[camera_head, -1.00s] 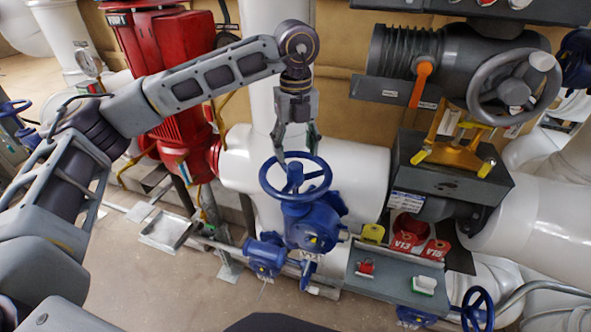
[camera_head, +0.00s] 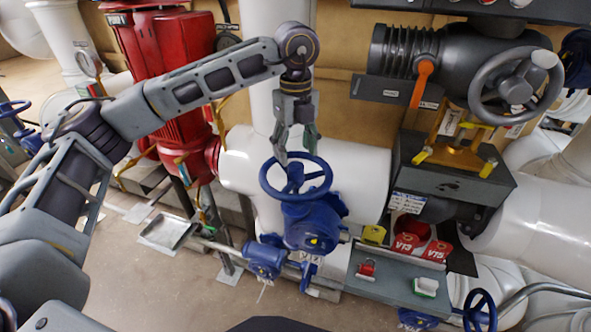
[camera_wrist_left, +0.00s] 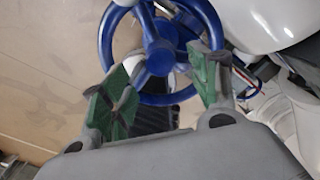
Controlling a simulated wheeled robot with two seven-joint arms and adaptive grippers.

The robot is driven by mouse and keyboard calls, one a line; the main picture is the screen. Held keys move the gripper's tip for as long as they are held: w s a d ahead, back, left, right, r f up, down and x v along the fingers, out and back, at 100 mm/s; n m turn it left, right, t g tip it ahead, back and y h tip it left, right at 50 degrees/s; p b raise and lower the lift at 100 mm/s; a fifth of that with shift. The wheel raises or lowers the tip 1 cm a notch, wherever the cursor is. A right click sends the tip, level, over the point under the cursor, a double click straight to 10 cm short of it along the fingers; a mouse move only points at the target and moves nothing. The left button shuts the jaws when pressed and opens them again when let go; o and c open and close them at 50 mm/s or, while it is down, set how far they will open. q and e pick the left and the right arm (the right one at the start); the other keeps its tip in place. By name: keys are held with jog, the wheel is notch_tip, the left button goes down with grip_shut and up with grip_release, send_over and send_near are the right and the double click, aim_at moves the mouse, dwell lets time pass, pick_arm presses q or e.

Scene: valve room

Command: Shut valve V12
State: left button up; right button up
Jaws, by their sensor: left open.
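A blue valve (camera_head: 310,226) with a round blue handwheel (camera_head: 324,190) stands at the middle of the head view, on a white pipe. A small tag (camera_head: 310,257) hangs below its body, but its number is too small to read surely. My left gripper (camera_head: 296,155) points down at the wheel's far side, open and empty. In the left wrist view the handwheel (camera_wrist_left: 105,38) lies beyond the two green-padded fingers of the left gripper (camera_wrist_left: 160,92), its hub between them. I cannot tell whether a finger touches the rim. My right gripper is out of view.
A grey shelf (camera_head: 395,286) at the right holds red tags (camera_head: 407,245), a yellow tag (camera_head: 374,234) and a red padlock (camera_head: 367,268). A grey handwheel (camera_head: 487,100) and orange lever (camera_head: 422,82) are above. A red pump (camera_head: 180,120) stands behind my left arm.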

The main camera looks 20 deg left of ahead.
aim_at(295, 166)
pick_arm(q)
jog(key=shift+a+f+b, duration=0.1)
jog(key=shift+f+b, duration=0.2)
jog(key=shift+f, duration=0.3)
jog(key=shift+f+b, duration=0.6)
jog(key=shift+f, duration=0.2)
jog(key=shift+f+b, duration=1.25)
jog(key=shift+f, duration=0.5)
jog(key=shift+s+f, duration=0.1)
jog(key=shift+f, duration=0.1)
